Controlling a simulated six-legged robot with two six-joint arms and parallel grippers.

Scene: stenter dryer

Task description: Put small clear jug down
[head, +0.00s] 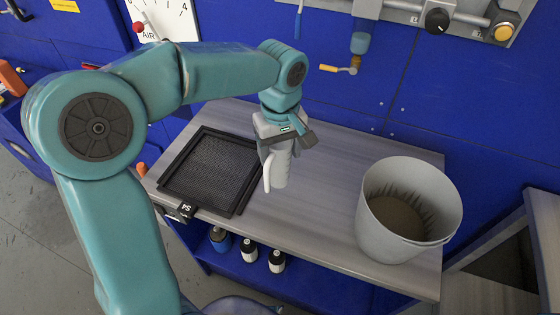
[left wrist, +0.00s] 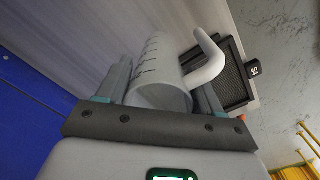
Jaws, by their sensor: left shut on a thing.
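The small clear jug (head: 279,170) looks pale and whitish, with a handle on its side. My left gripper (head: 284,138) is shut on it and holds it over the grey wood-grain table, just right of a black mesh tray (head: 245,207). In the left wrist view the jug (left wrist: 163,78) sits between the two fingers, with dark graduation marks on its wall and its handle to the right. I cannot tell whether its base touches the table. My right gripper is not in view.
A large grey bucket (head: 375,225) with brown residue inside stands at the table's right. The table (head: 310,225) is bare between tray and bucket. Several small bottles (head: 248,250) stand on the blue shelf below. A blue panel with a crank handle (head: 345,69) rises behind.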

